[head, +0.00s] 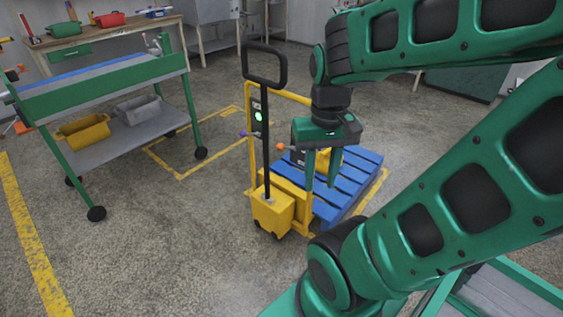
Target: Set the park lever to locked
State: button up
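A yellow pallet truck (272,210) stands mid-floor with a black post and loop handle (264,68). A green light (258,117) glows on a small panel on the post. Below it, a purple knob (243,134) sticks out to the left and an orange knob (280,146) to the right. No label is readable, so I cannot tell which is the park lever or its setting. My gripper (322,180) points down to the right of the orange knob, apart from the post in the picture. Its two fingers are spread, with nothing visibly held.
A blue pallet (345,183) lies behind the truck, with a yellow object (329,158) seen behind my fingers. A green-framed cart (100,84) stands at left. A workbench (112,27) is at the back. Floor in front of the truck is clear.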

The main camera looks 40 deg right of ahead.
aim_at(280, 146)
jog(key=z, duration=0.05)
jog(key=k, duration=1)
jog(key=z, duration=0.6)
jog(key=k, duration=0.65)
jog(key=u, duration=0.6)
jog(key=i, duration=1.3)
jog(key=z, duration=0.35)
